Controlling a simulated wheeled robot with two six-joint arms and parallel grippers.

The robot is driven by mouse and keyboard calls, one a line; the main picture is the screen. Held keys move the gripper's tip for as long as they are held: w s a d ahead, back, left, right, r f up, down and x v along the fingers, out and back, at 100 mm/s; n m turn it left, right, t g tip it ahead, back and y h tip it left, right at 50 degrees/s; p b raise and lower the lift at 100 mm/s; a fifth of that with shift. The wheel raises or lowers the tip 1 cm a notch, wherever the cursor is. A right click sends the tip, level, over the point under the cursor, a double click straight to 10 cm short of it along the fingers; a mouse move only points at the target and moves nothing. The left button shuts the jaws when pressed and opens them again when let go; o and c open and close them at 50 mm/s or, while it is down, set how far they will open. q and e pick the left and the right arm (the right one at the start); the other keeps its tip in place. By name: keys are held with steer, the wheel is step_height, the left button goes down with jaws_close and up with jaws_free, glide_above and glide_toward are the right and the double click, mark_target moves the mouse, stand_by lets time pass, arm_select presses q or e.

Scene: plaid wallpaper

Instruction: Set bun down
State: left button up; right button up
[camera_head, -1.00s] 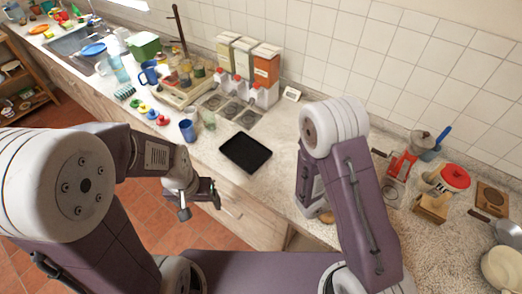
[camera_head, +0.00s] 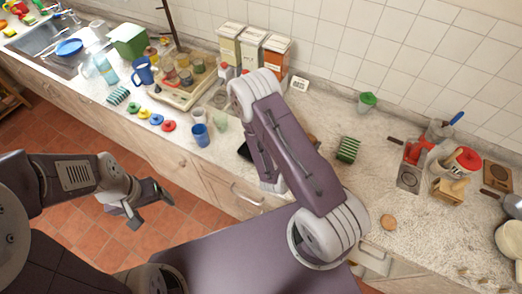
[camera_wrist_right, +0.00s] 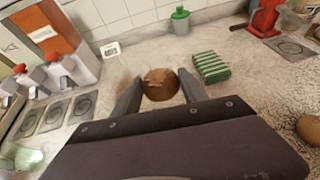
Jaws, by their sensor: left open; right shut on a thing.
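My right gripper (camera_wrist_right: 160,90) is shut on a round brown bun (camera_wrist_right: 159,83), which sits between its two fingers in the right wrist view. Whether the bun touches the counter is unclear. In the head view my right arm hides this gripper. A black tray (camera_head: 244,152) shows only as a small piece left of my right arm; the rest is hidden. My left gripper (camera_head: 150,203) is open and empty, over the floor in front of the cabinets. Another brown round thing (camera_head: 389,221) lies on the counter at the right; it also shows in the wrist view (camera_wrist_right: 309,130).
A green striped block (camera_head: 348,150) lies right of my right arm, also right of the held bun in the wrist view (camera_wrist_right: 211,67). A green-topped container (camera_head: 367,102) stands near the wall. Cups (camera_head: 200,134) stand left of the tray. Counter around the block is clear.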

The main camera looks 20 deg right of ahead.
steer(key=w+a+f+b, duration=0.1)
steer(key=w+a+f, duration=0.1)
steer(key=w+a+f+b, duration=0.1)
steer(key=w+a+f, duration=0.1)
steer(key=a, duration=0.1)
steer(key=w+a+f+b, duration=0.1)
steer(key=w+a+f, duration=0.1)
steer(key=w+a, duration=0.1)
steer(key=shift+a+f, duration=0.25)
steer(key=shift+w+a+f, duration=0.25)
steer(key=shift+a+f, duration=0.05)
step_height(320, 180, down, 3)
steer(key=shift+f+p, duration=0.2)
steer(key=shift+p, duration=0.15)
steer(key=shift+f, duration=0.3)
steer(key=shift+f+b, duration=0.25)
steer(key=shift+b, duration=0.05)
steer(key=o, duration=1.4)
steer(key=shift+r, duration=0.1)
steer(key=shift+c, duration=0.2)
